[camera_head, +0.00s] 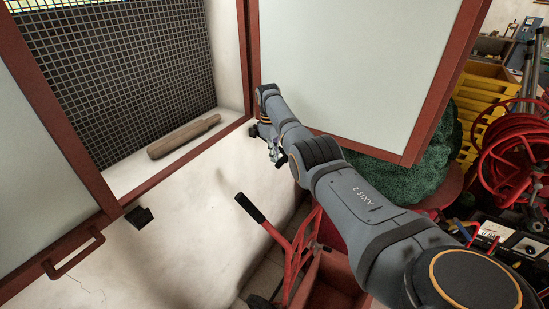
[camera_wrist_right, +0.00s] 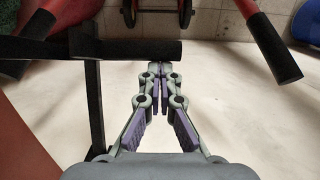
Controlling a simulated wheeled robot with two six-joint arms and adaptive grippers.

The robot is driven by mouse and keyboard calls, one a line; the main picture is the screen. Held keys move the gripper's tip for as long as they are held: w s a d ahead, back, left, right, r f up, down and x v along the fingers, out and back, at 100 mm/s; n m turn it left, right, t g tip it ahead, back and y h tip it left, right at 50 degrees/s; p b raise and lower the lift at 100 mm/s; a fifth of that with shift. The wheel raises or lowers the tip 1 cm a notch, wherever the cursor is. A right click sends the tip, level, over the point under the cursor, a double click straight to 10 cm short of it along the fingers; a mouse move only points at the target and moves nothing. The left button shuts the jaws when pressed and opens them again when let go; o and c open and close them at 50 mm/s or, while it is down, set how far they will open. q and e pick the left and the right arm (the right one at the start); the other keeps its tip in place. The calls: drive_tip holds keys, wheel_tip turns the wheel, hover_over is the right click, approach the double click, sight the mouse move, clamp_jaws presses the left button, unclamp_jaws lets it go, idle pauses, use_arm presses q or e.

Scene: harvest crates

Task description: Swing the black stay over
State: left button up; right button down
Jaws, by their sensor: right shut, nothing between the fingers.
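The black stay (camera_wrist_right: 125,50) shows in the right wrist view as a dark bar lying across the upper left, with another dark bar (camera_wrist_right: 96,105) running down from it. My right gripper (camera_wrist_right: 162,68) is shut and empty, its fingertips at the bar's right end; I cannot tell whether they touch. In the head view the right gripper (camera_head: 279,158) is beside the lower edge of the open red-framed shutter (camera_head: 350,70), small and partly hidden by my arm. The stay is not clearly visible there. My left gripper is not in view.
A wooden piece (camera_head: 184,136) lies on the sill before the mesh window (camera_head: 115,70). A black bracket (camera_head: 138,216) is on the wall. A red hand truck (camera_head: 300,255) with black grips stands below. A red hose reel (camera_head: 515,150) and yellow crates (camera_head: 485,100) are at right.

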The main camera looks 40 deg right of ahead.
drive_tip(key=shift+w+a+r, duration=0.1)
drive_tip(key=shift+w+r, duration=0.1)
drive_tip(key=shift+r, duration=0.6)
drive_tip(key=shift+f, duration=0.1)
idle(0.8)
